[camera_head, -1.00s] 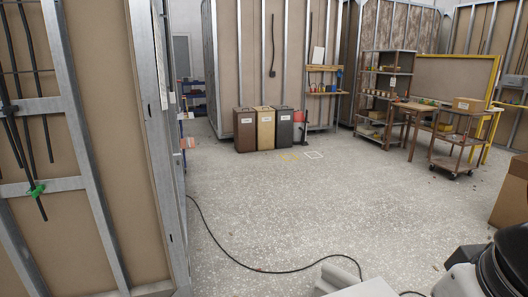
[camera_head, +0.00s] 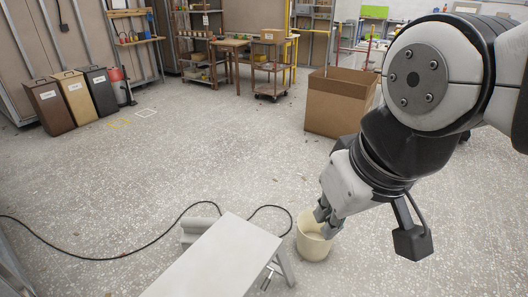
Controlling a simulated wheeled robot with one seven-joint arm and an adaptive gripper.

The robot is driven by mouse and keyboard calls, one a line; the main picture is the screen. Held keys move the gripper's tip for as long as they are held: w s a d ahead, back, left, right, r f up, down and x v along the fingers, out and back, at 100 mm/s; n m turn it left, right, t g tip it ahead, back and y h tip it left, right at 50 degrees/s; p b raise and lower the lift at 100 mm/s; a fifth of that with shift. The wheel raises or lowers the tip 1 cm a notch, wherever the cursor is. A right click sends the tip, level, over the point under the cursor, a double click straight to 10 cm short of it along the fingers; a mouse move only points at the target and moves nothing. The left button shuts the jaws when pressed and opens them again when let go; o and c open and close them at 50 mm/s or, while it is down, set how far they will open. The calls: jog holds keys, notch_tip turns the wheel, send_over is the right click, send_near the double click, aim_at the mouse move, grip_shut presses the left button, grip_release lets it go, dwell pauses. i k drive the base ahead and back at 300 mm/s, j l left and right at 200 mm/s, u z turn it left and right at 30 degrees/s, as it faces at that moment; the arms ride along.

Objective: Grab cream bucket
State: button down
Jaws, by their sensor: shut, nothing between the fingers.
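The cream bucket (camera_head: 312,243) stands upright on the speckled floor, right of a low white bench. My gripper (camera_head: 325,222) points down at the bucket's rim from the upper right. Its fingers are shut and overlap the bucket's right rim in the picture. I cannot tell whether they touch the rim or hang over the opening. The fingers and my arm hide part of the bucket's right side.
The white bench (camera_head: 218,262) stands close at the bucket's left. A black cable (camera_head: 125,252) runs along the floor behind it. A large cardboard box (camera_head: 338,103) stands behind the bucket. Three bins (camera_head: 75,98) stand far left. Open floor lies between.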

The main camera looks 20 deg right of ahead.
aim_at(312, 246)
jog(key=z, duration=0.8)
jog(key=i+l+u, duration=0.15)
jog(key=u, duration=0.3)
jog(key=i+l+u, duration=0.15)
jog(key=u, duration=0.35)
jog(key=i+l, duration=0.15)
jog(key=l, duration=0.2)
jog(key=i+l+u, duration=0.15)
jog(key=l, duration=0.2)
jog(key=i+l, duration=0.1)
jog(key=l, duration=0.3)
jog(key=i+l+u, duration=0.15)
jog(key=l, duration=0.2)
jog(key=i+l, duration=0.1)
jog(key=l, duration=0.3)
jog(key=i+l+u, duration=0.15)
jog(key=l, duration=0.25)
